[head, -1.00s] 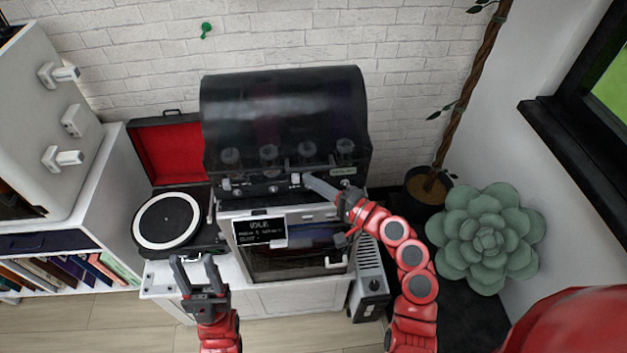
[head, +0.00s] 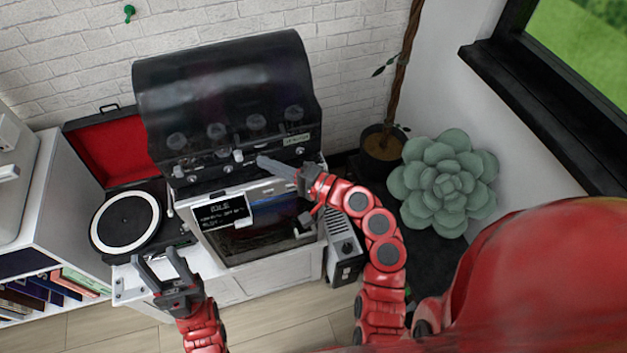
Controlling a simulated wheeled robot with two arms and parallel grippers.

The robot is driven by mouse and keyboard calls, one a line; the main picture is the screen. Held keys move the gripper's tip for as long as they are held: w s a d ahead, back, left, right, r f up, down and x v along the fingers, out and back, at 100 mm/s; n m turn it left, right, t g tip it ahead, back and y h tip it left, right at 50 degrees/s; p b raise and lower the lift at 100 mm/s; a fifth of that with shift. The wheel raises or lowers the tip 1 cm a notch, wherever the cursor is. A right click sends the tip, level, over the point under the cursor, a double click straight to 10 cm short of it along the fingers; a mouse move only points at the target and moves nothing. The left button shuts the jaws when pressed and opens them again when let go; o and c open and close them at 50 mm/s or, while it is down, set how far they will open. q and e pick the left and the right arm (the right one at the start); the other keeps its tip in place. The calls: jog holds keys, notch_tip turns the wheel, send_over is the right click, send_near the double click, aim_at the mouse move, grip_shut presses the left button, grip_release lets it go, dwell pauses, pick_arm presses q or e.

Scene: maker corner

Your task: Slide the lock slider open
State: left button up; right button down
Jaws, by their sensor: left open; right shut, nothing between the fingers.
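A dark machine with a smoked, rounded cover (head: 225,90) stands by the brick wall. A small white slider knob (head: 238,156), which looks like the lock slider, sits on the rail along its front edge. My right gripper (head: 261,161) is shut and empty, its tip just right of this knob with a small gap showing. Whether the lock is open cannot be told. My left gripper (head: 156,256) is open and empty, low in front of the machine's left side, near the turntable.
A turntable (head: 125,222) with a red-lined lid stands left of the machine. Below the cover are a small display (head: 221,210) and a dark glass front. A grey box (head: 343,245), a potted trunk (head: 383,146) and a large succulent (head: 445,185) stand to the right.

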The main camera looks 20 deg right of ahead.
jog(key=b+v, duration=0.3)
jog(key=v, duration=1)
jog(key=shift+s+d+b, duration=0.2)
jog(key=shift+d+b, duration=0.1)
jog(key=shift+d, duration=0.05)
